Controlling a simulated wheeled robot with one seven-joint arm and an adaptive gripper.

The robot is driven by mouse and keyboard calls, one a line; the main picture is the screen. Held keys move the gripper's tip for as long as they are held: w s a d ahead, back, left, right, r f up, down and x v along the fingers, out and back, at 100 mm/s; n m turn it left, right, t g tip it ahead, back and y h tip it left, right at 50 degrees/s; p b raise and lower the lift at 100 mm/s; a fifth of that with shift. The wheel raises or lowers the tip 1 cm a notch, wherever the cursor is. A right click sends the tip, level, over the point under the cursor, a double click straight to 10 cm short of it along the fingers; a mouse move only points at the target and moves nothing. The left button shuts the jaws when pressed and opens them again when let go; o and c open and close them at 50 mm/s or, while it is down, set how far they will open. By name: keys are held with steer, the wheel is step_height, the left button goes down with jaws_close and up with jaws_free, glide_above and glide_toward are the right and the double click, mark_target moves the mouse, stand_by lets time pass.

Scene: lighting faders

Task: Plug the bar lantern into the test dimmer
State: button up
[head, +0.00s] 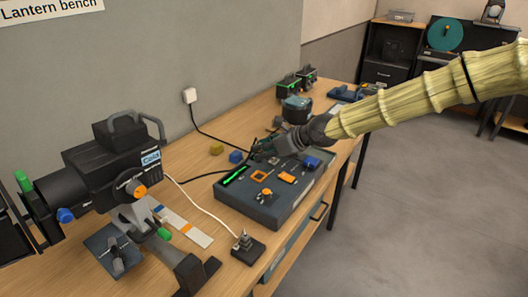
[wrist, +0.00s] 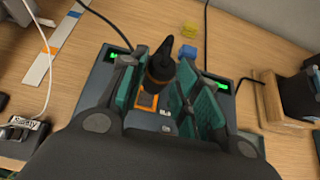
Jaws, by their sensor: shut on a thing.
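The test dimmer (head: 265,211) is a dark grey box near the front edge of the bench, with its top (wrist: 98,82) also in the wrist view. It has an orange-framed square (head: 258,177), also in the wrist view (wrist: 146,101), and lit green displays. My gripper (wrist: 168,92), with green pads, is low over the dimmer's back part and shut on a black plug (wrist: 161,64). The plug is beside the orange frame; I cannot tell whether it touches the dimmer. A black lantern (head: 113,165) labelled "Cold" stands at the left. A black cable (head: 203,181) runs between it and the dimmer's area.
A small black box (head: 243,249) with a white cable stands left of the dimmer; its label reads "Safety" (wrist: 27,123). A yellow block (head: 216,148) and a blue block (head: 236,157) lie behind the dimmer. A wall outlet (head: 190,96) feeds another black cable. Other equipment stands farther back.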

steer(key=shift+f+b, duration=1.35)
steer(key=shift+f, duration=1.25)
steer(key=shift+b, duration=0.4)
steer(key=shift+s+f+b, duration=0.1)
steer(key=shift+f+b, duration=0.8)
stand_by(1.0)
steer(key=o, duration=1.1)
steer(key=v, duration=1.1)
steer(key=shift+s+d+r, duration=0.2)
steer(key=shift+s+d, duration=0.05)
steer(key=shift+s, duration=0.05)
